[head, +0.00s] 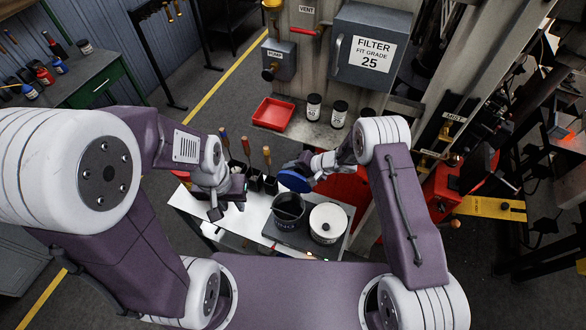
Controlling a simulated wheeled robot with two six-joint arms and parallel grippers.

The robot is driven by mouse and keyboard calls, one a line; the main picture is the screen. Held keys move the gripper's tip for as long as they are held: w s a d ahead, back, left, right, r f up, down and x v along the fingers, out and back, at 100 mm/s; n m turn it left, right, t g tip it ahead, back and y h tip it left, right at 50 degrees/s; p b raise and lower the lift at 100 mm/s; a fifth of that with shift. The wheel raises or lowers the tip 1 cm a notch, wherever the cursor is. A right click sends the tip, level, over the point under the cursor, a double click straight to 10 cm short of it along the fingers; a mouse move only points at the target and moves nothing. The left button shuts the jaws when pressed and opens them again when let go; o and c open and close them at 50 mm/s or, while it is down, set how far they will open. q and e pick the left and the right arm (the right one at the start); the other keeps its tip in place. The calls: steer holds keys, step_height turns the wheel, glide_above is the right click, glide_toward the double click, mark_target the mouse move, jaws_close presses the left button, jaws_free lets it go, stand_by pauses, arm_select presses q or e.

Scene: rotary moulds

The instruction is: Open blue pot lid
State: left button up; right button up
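The blue pot lid (294,181) is off its pot and tilted, up in the air behind and above the dark pot (287,221). My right gripper (308,168) is at the lid's upper right side and appears shut on it; its fingertips are small and partly hidden. The dark pot stands open on a dark plate on the white table, with its inside showing. My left gripper (228,208) is left of the pot, over the table, with its fingers apart and nothing between them.
Several wooden-handled tools stand in dark holders (254,181) behind the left gripper. A red tray (273,113) and dark jars (339,114) sit on a shelf behind.

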steer(key=shift+o, duration=0.3)
steer(key=b+v, duration=0.1)
steer(key=v, duration=0.8)
steer(key=shift+b, duration=0.4)
